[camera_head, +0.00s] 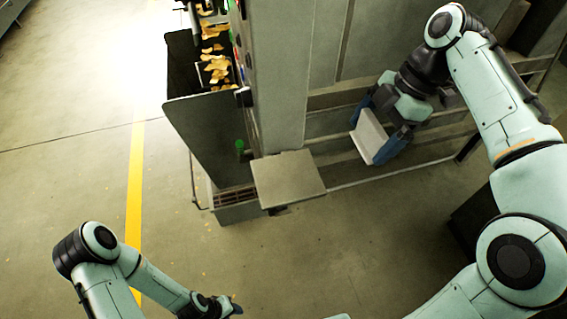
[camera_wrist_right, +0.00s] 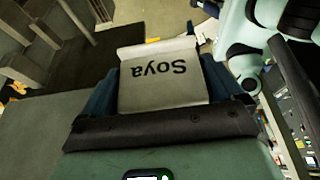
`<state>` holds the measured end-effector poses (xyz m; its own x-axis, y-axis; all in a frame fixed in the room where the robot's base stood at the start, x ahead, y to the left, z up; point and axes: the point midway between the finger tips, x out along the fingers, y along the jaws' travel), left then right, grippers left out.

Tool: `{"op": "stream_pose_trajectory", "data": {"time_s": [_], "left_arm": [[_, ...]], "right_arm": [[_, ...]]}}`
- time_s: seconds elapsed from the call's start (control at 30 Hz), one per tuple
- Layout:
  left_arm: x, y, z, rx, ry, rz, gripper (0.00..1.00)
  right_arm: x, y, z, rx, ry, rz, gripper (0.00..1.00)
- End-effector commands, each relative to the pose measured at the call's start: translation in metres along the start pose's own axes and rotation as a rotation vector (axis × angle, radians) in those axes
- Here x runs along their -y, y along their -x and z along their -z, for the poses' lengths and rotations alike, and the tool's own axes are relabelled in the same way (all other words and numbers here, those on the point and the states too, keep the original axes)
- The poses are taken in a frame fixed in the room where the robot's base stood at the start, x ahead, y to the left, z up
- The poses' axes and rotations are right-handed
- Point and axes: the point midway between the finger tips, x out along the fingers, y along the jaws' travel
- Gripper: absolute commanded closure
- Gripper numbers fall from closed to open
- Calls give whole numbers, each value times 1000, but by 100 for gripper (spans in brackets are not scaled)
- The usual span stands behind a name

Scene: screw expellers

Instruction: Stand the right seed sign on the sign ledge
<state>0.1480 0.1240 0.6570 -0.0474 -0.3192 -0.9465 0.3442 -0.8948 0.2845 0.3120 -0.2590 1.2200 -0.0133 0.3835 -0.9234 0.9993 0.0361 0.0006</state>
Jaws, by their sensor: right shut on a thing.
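A white seed sign (camera_head: 369,136) is held in my right gripper (camera_head: 378,126), between its two blue fingers, in the head view. In the right wrist view the sign (camera_wrist_right: 163,88) shows the word "Soya", upside down in the picture, with a bent top edge. The sign is in the air in front of the machine's lower rails. A flat grey plate (camera_head: 288,178) juts from the machine to the left of the sign; I cannot tell whether it is the sign ledge. My left gripper (camera_head: 225,306) is low at the bottom edge, apart from everything; its jaw opening is unclear.
The grey machine (camera_head: 282,75) stands in the middle, with a dark bin (camera_head: 207,125) and yellowish pieces (camera_head: 214,65) at its left. A yellow line (camera_head: 134,180) runs along the floor. The floor in front of the plate is clear.

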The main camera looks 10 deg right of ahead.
Motion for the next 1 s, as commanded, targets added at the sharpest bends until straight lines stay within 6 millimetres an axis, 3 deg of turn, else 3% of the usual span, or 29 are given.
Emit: {"op": "stream_pose_trajectory", "data": {"time_s": [0.5, 0.87, 1.0], "left_arm": [[-3, 4, 3, -4, -1, -1, 57], [-6, 10, 8, -10, -4, -3, 57], [-2, 3, 2, -3, -1, -1, 57]], "right_arm": [[0, -49, 118, 0, 4, 3, 35], [0, -65, 157, 1, 4, 3, 35], [1, -90, 148, 2, -5, 5, 35]]}}
